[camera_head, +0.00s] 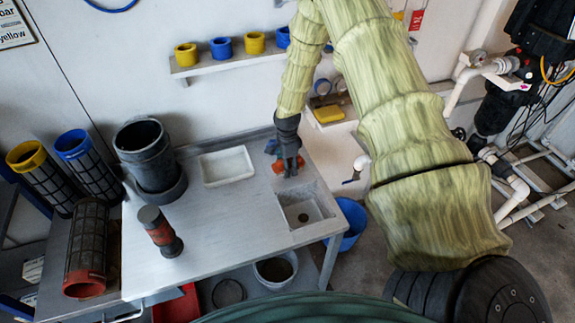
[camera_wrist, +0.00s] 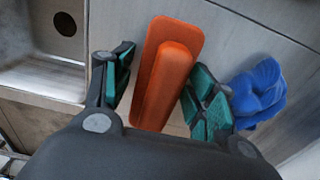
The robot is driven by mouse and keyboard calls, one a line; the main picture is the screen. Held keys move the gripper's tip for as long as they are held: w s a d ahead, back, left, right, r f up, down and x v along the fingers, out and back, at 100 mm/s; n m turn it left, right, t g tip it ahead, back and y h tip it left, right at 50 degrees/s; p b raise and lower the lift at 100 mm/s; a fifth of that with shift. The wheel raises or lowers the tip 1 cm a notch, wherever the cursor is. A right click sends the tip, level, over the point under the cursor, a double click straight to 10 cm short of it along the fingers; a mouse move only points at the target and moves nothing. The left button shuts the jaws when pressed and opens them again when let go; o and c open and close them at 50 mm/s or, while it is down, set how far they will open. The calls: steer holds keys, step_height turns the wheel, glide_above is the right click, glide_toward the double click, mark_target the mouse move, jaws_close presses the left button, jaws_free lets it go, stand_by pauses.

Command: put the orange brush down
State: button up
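The orange brush (camera_wrist: 165,72) has a raised grip on a flat base and appears to lie on the metal table (camera_head: 222,235) beside the sink. In the head view a small part of the orange brush (camera_head: 278,168) shows beside my gripper (camera_head: 291,163). In the wrist view the fingers of my gripper (camera_wrist: 162,75) stand apart, one on each side of the brush. A gap shows between the left finger and the brush; the right finger is close to it, and I cannot tell whether it touches. The brush's underside is hidden.
A crumpled blue cloth-like thing (camera_wrist: 258,92) lies right of the brush. The sink basin (camera_head: 307,211) is nearby, and a white tray (camera_head: 226,166) lies left. A dark bucket (camera_head: 146,150) and a red-black cylinder (camera_head: 160,231) stand further left. The table's middle is clear.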

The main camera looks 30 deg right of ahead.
steer(key=shift+r, duration=0.2)
steer(key=shift+r+p, duration=0.2)
steer(key=shift+p, duration=0.1)
steer(key=shift+r+b, duration=0.55)
steer(key=shift+r, duration=0.35)
steer(key=r, duration=0.1)
steer(key=r+b, duration=0.2)
steer(key=shift+s, duration=0.25)
steer(key=shift+r+b, duration=0.65)
steer(key=shift+r, duration=2.4)
steer(key=shift+s+d, duration=0.1)
